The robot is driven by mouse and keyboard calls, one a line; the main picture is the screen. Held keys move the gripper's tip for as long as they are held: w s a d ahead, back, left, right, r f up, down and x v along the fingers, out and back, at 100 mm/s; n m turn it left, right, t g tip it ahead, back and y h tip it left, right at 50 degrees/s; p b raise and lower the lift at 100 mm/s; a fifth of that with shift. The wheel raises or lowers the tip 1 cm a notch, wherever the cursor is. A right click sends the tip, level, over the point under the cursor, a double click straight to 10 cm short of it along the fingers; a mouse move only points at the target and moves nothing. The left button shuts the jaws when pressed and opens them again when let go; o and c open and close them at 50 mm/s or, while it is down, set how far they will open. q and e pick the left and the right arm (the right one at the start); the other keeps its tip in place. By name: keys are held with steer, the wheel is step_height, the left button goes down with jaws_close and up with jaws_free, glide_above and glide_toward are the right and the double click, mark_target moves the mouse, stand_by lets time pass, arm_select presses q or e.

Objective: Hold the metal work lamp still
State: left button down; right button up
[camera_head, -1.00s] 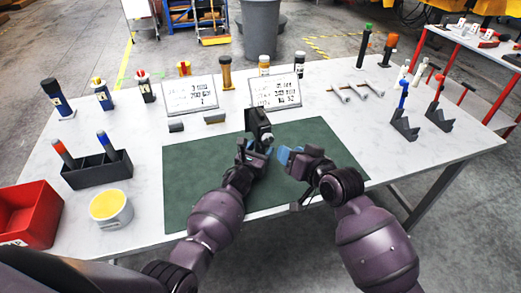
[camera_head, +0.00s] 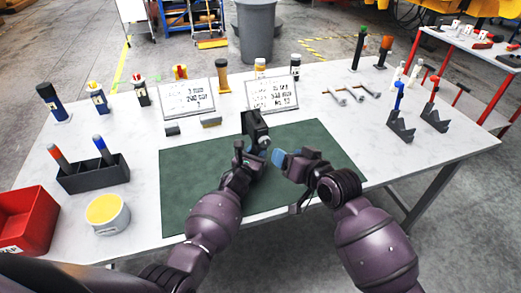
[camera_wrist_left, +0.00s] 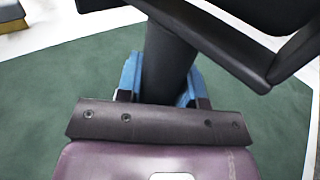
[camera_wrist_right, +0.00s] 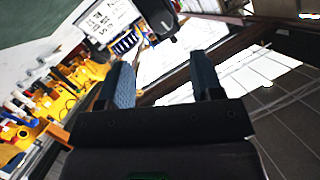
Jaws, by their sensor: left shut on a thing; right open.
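The metal work lamp (camera_head: 255,127) is black and stands over the green mat, its head raised. My left gripper (camera_head: 248,156) is shut on it. In the left wrist view the lamp's dark post (camera_wrist_left: 168,62) sits between the blue fingers (camera_wrist_left: 160,82), which hide part of it; the lamp's upper part shows at the top right. My right gripper (camera_head: 281,159) is open and empty, just right of the lamp and apart from it. Its two blue fingers (camera_wrist_right: 164,84) stand apart with nothing between them in the right wrist view.
The green mat (camera_head: 190,185) is mostly bare around my arms. A dark holder with two markers (camera_head: 95,178), a yellow-topped tin (camera_head: 106,226) and a red bin (camera_head: 25,205) stand at left. Two sign cards (camera_head: 187,98) stand behind; dark stands (camera_head: 400,128) are at right.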

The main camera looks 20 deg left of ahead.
mark_target(266, 143)
step_height(266, 143, down, 5)
steer(key=s+d+n+t+h, duration=0.1)
steer(key=s+n+t+h, duration=0.15)
steer(key=n, duration=1.95)
steer(key=w+a+n, duration=0.2)
steer(key=n, duration=0.3)
steer(key=w+a+r+n+t+y, duration=0.1)
steer(key=w+a+n, duration=0.2)
steer(key=n, duration=0.3)
steer(key=w+a+r+n+t+y, duration=0.1)
steer(key=w+a+n, duration=0.2)
steer(key=n, duration=0.2)
steer(key=shift+w+a+r+n, duration=0.1)
steer(key=shift+w+n, duration=0.05)
steer(key=shift+n, duration=0.15)
steer(key=shift+c, duration=0.4)
